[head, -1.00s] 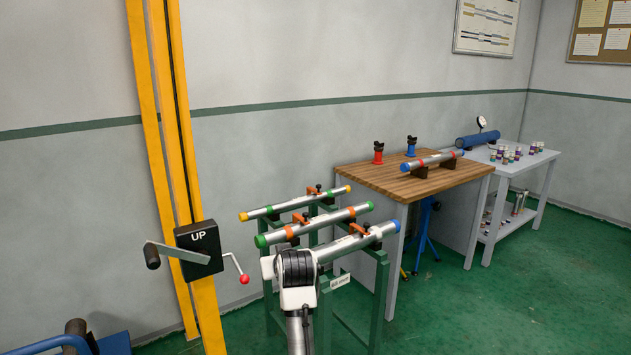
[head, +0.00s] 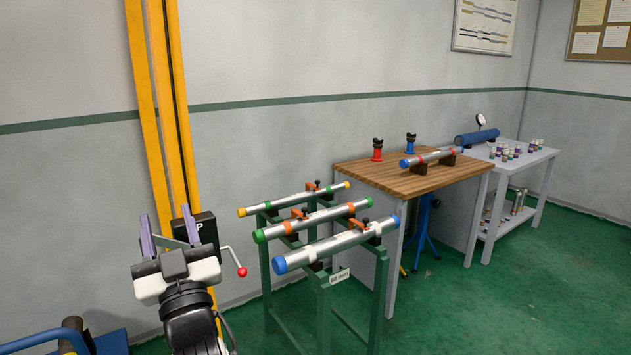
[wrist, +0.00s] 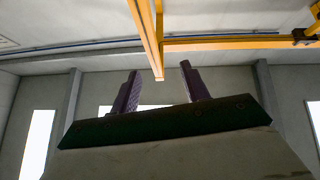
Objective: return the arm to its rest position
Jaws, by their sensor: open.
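My gripper (head: 168,228) is at the lower left in the head view, raised with its two purple fingers pointing up. The fingers stand apart with nothing between them. In front of the yellow column, it covers part of the black crank box (head: 205,232). In the wrist view my gripper (wrist: 157,92) shows both purple fingers spread and empty, aimed toward the upper wall and ceiling.
A green rack (head: 382,285) holds three pipes with coloured ends to the right of my arm; the nearest pipe (head: 330,246) has blue ends. A red-knobbed crank (head: 241,271) sits close beside my gripper. A wooden-topped bench (head: 390,180) stands behind. Green floor is open at right.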

